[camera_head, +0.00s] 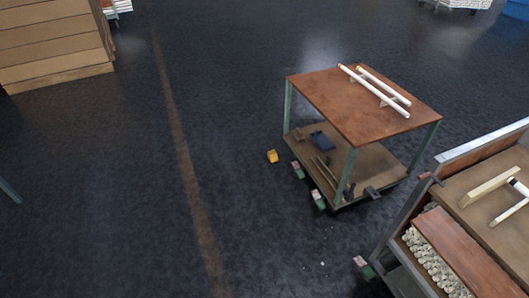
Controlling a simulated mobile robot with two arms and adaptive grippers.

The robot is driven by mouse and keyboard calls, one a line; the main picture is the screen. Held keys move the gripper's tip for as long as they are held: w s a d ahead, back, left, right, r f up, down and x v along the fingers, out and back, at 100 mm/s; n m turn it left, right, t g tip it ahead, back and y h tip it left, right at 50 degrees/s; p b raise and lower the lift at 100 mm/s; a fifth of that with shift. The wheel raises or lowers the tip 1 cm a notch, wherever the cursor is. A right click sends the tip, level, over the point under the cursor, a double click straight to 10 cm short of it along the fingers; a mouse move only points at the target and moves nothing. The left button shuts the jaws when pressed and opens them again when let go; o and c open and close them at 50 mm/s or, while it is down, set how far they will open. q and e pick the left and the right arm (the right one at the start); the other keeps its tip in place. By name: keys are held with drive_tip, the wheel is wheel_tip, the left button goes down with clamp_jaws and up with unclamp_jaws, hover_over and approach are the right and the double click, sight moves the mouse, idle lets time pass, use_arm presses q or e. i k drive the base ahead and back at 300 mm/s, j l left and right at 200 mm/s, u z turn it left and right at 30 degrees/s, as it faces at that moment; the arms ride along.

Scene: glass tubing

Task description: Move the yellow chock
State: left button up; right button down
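The small yellow chock (272,156) sits on the dark floor, just left of a wheeled cart (345,98). It looks close to the cart's lower left edge, near a green caster. I cannot tell whether it touches a wheel. Neither of my grippers shows in the head view.
The cart carries white tubes (376,90) on its brown top; its lower shelf holds a dark blue item (322,141) and rods. A second loaded cart (460,240) stands at the lower right. Stacked wooden boards (55,45) are at upper left. The floor left of the chock is clear.

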sight(272, 155)
drive_tip(key=i+j, duration=0.2)
drive_tip(key=i, duration=0.25)
drive_tip(key=i+j+z, duration=0.1)
drive_tip(key=i+j, duration=0.15)
drive_tip(key=i, duration=0.25)
drive_tip(key=i+j, duration=0.25)
drive_tip(key=i, duration=0.2)
drive_tip(key=i+j+z, duration=0.15)
drive_tip(key=i, duration=0.3)
drive_tip(key=j, duration=0.1)
